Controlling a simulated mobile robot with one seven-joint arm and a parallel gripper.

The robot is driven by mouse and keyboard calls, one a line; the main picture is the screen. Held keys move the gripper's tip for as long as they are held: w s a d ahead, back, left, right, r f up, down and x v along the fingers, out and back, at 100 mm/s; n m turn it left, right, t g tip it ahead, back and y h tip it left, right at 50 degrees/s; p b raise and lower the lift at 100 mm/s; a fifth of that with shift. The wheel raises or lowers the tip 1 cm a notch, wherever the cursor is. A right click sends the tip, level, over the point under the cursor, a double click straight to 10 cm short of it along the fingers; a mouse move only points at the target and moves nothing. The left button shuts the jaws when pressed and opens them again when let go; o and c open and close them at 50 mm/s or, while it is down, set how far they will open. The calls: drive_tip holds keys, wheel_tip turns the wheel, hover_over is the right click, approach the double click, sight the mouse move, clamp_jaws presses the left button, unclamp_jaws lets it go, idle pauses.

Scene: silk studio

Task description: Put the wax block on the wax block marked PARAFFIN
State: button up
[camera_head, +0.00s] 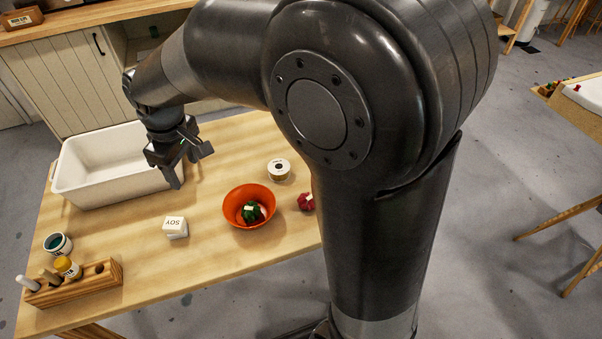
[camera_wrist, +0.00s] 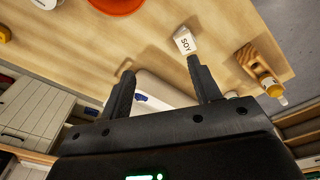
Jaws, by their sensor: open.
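A white wax block (camera_head: 175,228) marked SOY sits upright on the wooden table (camera_head: 215,262), left of the orange bowl. It also shows in the wrist view (camera_wrist: 184,41), beyond the right fingertip. No block marked PARAFFIN can be made out in either view. My gripper (camera_head: 188,168) is open and empty, above the table beside the right end of the white tub and behind the SOY block. In the wrist view the gripper (camera_wrist: 160,68) has its two fingers spread, with part of the white tub (camera_wrist: 160,90) between them.
The deep white tub (camera_head: 108,175) stands at the back left. An orange bowl (camera_head: 236,218) holds a green item; a spool (camera_head: 279,168) and a red item (camera_head: 306,201) are near it. A wooden rack (camera_head: 75,286) and a teal-topped jar (camera_head: 58,243) stand at the front left.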

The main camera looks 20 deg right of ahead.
drive_tip(key=s+d+r+m+t, duration=0.2)
drive_tip(key=s+d+m, duration=0.3)
drive_tip(key=s+d, duration=0.3)
drive_tip(key=s+d+r+m+t, duration=0.2)
drive_tip(key=s+d+r+m, duration=0.3)
drive_tip(key=s+d, duration=0.4)
drive_tip(key=d, duration=0.3)
drive_tip(key=shift+s+d+r, duration=0.15)
drive_tip(key=shift+s+d, duration=0.15)
drive_tip(key=shift+d, duration=0.05)
